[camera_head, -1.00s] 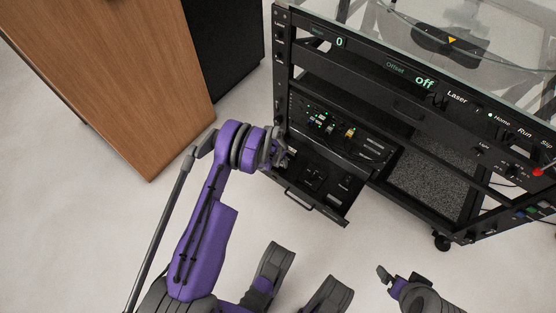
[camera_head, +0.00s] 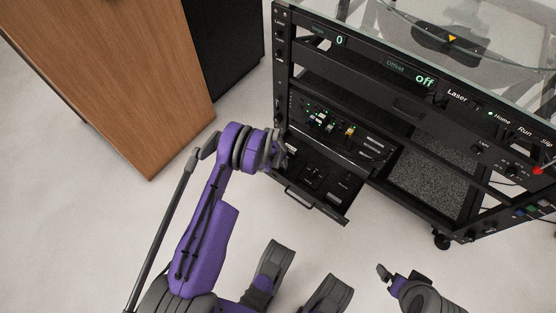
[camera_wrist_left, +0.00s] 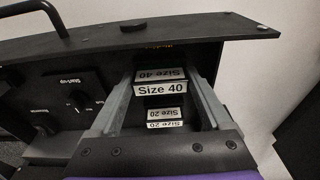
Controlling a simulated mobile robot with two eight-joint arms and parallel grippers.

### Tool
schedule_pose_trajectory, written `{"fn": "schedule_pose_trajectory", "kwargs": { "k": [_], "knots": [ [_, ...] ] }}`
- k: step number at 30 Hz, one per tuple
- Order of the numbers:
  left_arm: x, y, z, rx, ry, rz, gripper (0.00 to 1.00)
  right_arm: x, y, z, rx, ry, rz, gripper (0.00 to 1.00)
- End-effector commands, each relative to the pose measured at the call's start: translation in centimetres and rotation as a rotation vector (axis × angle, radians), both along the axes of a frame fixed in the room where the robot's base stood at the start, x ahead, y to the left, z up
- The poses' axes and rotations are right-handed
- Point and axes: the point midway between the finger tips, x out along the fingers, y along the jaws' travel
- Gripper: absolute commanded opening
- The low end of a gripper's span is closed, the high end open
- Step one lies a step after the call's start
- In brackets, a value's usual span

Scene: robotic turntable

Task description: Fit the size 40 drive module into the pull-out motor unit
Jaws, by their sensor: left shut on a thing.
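The pull-out motor unit (camera_head: 343,208) is a black drawer with a front handle, standing out low on the turntable rack. My left gripper (camera_head: 280,153) is over its left part. In the left wrist view my left gripper (camera_wrist_left: 160,100) is shut on the size 40 drive module (camera_wrist_left: 160,88), a dark block with white "Size 40" labels between the two grey fingers. A "Size 20" label (camera_wrist_left: 165,114) shows nearer the wrist. The module's underside and its contact with the unit are hidden. My right gripper (camera_head: 399,278) is at the lower right, away from the rack; its jaw gap is unclear.
The drawer panel (camera_wrist_left: 62,88) has knobs, one marked "Start-up". The rack's panel with lit connectors (camera_head: 330,128) is just above the drawer. A wooden cabinet (camera_head: 120,70) stands left of my left arm. The floor in front of the drawer is clear.

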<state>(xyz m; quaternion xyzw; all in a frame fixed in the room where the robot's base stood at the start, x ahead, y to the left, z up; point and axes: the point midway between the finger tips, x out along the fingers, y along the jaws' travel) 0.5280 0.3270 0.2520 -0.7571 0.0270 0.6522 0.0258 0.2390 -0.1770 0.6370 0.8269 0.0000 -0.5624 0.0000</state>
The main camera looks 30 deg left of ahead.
Motion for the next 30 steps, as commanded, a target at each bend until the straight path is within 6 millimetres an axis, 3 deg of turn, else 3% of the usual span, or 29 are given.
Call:
{"fn": "schedule_pose_trajectory", "kwargs": {
  "k": [13, 14, 16, 17, 25, 30],
  "knots": [
    [0.0, 0.0, -1.1, 0.0, 0.0, 0.0, 0.23, 0.0, 0.0, 0.0, 0.0, 0.0, 0.0, 1.0],
    [0.0, 0.0, -1.2, 0.0, 0.0, 0.0, 0.83, 0.0, 0.0, 0.0, 0.0, 0.0, 0.0, 1.0],
    [0.0, 0.0, -1.1, 0.0, 0.0, 0.0, 0.96, 0.0, 0.0, 0.0, 0.0, 0.0, 0.0, 1.0],
    [0.0, 0.0, -1.1, 0.0, 0.0, 0.0, 1.0, 0.0, 0.0, 0.0, 0.0, 0.0, 0.0, 1.0],
    [0.0, 0.0, -0.9, 0.0, 0.0, 0.0, 1.0, 0.0, 0.0, 0.0, 0.0, 0.0, 0.0, 1.0],
    [-0.4, 0.0, 1.2, 0.0, 0.0, 0.0, 1.0, -0.1, 0.0, 0.5, 0.0, 0.001, 0.0, 1.0]
  ]
}}
